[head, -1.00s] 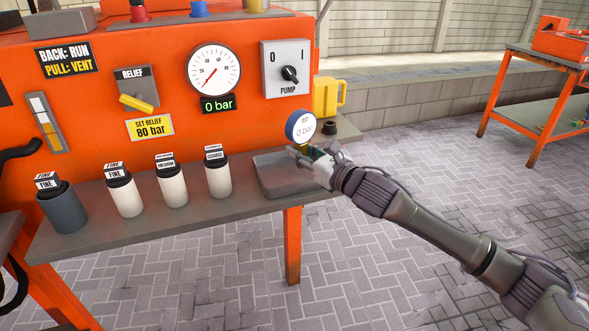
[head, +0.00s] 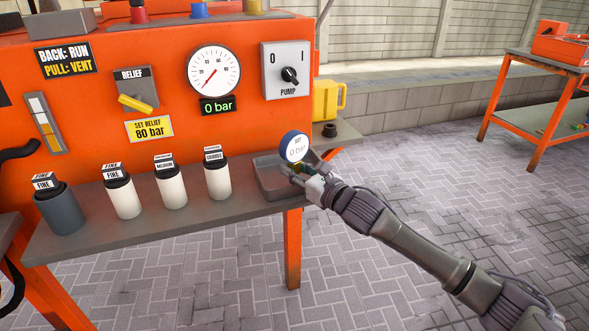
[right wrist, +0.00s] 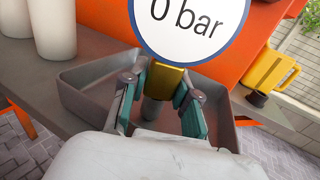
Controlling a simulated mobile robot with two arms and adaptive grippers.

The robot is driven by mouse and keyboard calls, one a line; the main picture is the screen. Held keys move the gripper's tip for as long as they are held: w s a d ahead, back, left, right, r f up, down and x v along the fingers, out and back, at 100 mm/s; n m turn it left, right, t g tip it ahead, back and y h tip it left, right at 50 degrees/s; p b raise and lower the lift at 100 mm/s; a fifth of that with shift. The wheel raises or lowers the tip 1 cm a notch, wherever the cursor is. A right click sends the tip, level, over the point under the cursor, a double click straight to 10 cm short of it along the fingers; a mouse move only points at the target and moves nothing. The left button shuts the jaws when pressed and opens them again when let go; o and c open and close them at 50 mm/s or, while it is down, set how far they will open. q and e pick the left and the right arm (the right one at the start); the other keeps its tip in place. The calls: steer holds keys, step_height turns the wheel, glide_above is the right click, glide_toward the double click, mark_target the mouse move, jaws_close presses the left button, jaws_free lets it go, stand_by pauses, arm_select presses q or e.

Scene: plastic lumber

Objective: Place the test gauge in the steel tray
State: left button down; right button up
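The test gauge (head: 294,147) has a round white face reading 0 bar, a blue rim and a brass block below it. My right gripper (head: 297,170) has its fingers on either side of the brass block and appears shut on it. The right wrist view shows the gauge (right wrist: 188,22) upright between the teal finger pads (right wrist: 164,88). The steel tray (head: 266,186) is a shallow grey tray on the bench ledge; its near wall also shows in the wrist view (right wrist: 82,103). The gauge is over the tray. I cannot tell whether its lower end touches the floor. My left gripper is not in view.
Several labelled cylinders, one white one nearest the tray (head: 217,180), stand left of it on the ledge (head: 150,224). The orange panel (head: 240,130) rises behind. A yellow jug (head: 327,98) and a small dark fitting (head: 330,130) are right of the tray.

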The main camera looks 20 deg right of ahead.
steer(key=o, duration=0.3)
